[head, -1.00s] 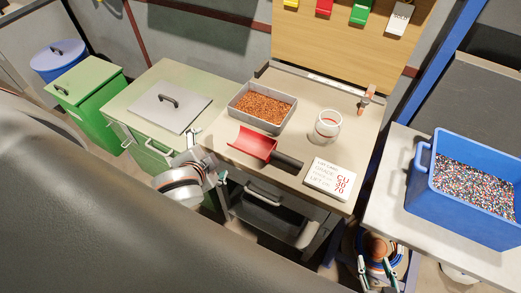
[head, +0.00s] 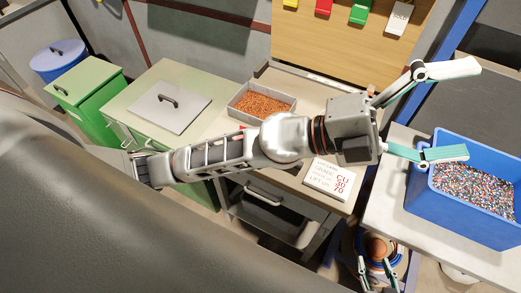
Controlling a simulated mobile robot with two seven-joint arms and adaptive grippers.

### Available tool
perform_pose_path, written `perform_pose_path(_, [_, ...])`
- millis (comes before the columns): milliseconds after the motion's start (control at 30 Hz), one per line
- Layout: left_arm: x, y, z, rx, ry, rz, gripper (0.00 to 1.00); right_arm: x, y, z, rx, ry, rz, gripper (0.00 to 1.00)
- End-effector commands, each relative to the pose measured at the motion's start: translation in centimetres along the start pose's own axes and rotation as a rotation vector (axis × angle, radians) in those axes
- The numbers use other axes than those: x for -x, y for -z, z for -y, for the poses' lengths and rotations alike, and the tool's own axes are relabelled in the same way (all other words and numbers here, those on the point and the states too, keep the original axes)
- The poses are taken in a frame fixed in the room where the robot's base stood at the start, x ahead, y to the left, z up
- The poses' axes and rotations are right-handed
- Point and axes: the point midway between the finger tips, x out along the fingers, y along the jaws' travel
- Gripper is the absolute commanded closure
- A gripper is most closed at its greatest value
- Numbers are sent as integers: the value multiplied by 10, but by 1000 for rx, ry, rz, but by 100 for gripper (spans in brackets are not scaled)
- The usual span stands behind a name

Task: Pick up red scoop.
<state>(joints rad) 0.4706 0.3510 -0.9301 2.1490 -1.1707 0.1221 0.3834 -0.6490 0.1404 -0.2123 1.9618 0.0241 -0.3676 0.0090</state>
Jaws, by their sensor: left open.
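The red scoop is almost wholly hidden behind my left arm in the head view; only a small bit of red (head: 241,130) shows above the arm's edge, on the workbench. My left gripper (head: 472,108) is open and empty, its two fingers spread wide, to the right of the bench and in front of the blue crate's upper left part in the picture. My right gripper (head: 378,272) is low at the bottom of the picture, its fingers apart, with nothing seen held.
A grey tray of copper granules (head: 263,103) sits on the bench, with a white CU sign (head: 328,181) nearer its front. A blue crate (head: 480,218) of mixed granules stands on the right table. A flat lidded cabinet (head: 168,107) and green bin (head: 85,88) stand left.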

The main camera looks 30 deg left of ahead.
Motion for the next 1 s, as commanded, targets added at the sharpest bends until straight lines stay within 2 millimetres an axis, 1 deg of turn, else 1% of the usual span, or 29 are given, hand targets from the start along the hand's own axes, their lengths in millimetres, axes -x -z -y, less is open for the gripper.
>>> perform_pose_path(33, [-6,22,-22,-39,-94,-119,10,0,0,0,-1,0,0,60])
perform_pose_path(67, [-5,35,-37,-54,-157,-188,10,0,0,0,-1,0,0,60])
perform_pose_path(100, [-1,49,-59,-78,-248,-272,10,0,0,0,-2,0,0,60])
perform_pose_path(167, [13,62,-94,-110,-399,-383,10,0,0,1,-2,0,0,60])
perform_pose_path(200, [28,65,-118,-130,-509,-445,10,0,0,1,-2,0,0,60])
perform_pose_path(267, [55,62,-150,-161,-685,-518,10,0,0,1,-2,0,0,60])
perform_pose_path(300, [77,53,-169,-181,-809,-551,10,0,0,1,-2,0,0,60])
perform_pose_path(367, [113,32,-192,-207,-1002,-579,10,0,0,1,-2,0,0,60])
perform_pose_path(400, [139,14,-202,-224,-1133,-580,10,0,0,1,-2,0,0,60])
perform_pose_path(467, [178,-18,-209,-245,-1324,-557,10,0,0,1,-2,0,1,60])
perform_pose_path(500, [204,-40,-209,-254,-1445,-527,10,0,0,1,-2,0,0,60])
perform_pose_path(533, [221,-57,-207,-262,-1528,-499,10,0,0,1,-2,0,0,60])
perform_pose_path(567, [238,-72,-202,-268,-1606,-468,10,0,0,1,-2,0,0,60])
perform_pose_path(600, [258,-92,-195,-272,-1700,-420,10,0,0,1,-2,0,0,60])
perform_pose_path(700, [296,-131,-173,-278,-1881,-303,10,0,0,1,-2,0,0,60])
perform_pose_path(800, [320,-153,-155,-277,-1988,-214,10,0,0,1,-2,0,0,60])
perform_pose_path(867, [328,-160,-149,-274,-2022,-182,10,0,0,1,-2,0,0,60])
perform_pose_path(933, [335,-165,-149,-272,-2043,-163,10,0,0,1,-2,0,-1,60])
perform_pose_path(1000, [339,-166,-154,-270,-2048,-160,10,0,0,0,-2,0,-1,60])
